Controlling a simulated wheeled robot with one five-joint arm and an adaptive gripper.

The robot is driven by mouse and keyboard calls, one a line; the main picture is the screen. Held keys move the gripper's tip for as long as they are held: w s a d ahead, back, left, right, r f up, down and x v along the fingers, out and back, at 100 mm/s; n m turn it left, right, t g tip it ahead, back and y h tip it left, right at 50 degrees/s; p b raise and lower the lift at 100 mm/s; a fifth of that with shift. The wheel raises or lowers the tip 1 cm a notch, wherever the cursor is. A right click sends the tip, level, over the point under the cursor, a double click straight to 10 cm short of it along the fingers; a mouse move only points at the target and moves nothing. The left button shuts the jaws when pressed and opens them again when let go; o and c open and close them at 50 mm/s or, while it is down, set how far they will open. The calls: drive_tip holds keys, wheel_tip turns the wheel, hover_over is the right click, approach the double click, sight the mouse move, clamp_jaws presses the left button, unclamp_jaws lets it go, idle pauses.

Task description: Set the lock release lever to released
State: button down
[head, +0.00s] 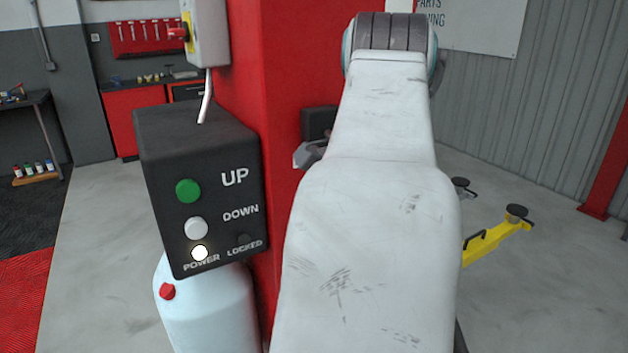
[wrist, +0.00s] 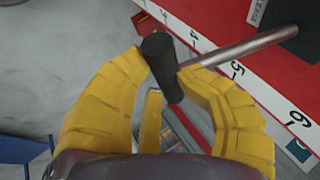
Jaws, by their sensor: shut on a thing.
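The lock release lever is a bare metal rod (wrist: 238,46) with a black cylindrical grip (wrist: 160,58). In the wrist view the rod runs from the grip to a dark block (wrist: 298,22) at the upper right. Part of a label reading "EASE" shows beside the block. My gripper (wrist: 163,68) has yellow fingers on both sides of the black grip and is shut on it. In the head view my white arm hides the gripper and most of the lever. A dark block (head: 319,122) shows on the red post beside my arm.
The red post (head: 285,60) carries a number scale in the wrist view. A black control box (head: 160,165) has a green button, a white button, a lit POWER lamp and a dark LOCKED lamp. A white tank (head: 207,310) stands below. A yellow lift arm (head: 490,243) is at right.

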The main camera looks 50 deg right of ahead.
drive_tip(key=shift+w+d+f, duration=0.1)
drive_tip(key=shift+f, duration=0.6)
drive_tip(key=c, duration=1.4)
unclamp_jaws()
drive_tip(key=o, duration=0.3)
drive_tip(key=shift+w, duration=0.2)
drive_tip(key=o, duration=0.7)
drive_tip(key=shift+s, duration=0.2)
drive_tip(key=shift+c, duration=0.2)
drive_tip(key=shift+w+r, duration=0.1)
drive_tip(key=shift+r, duration=0.55)
drive_tip(key=v, duration=1.1)
drive_tip(key=shift+a, duration=0.3)
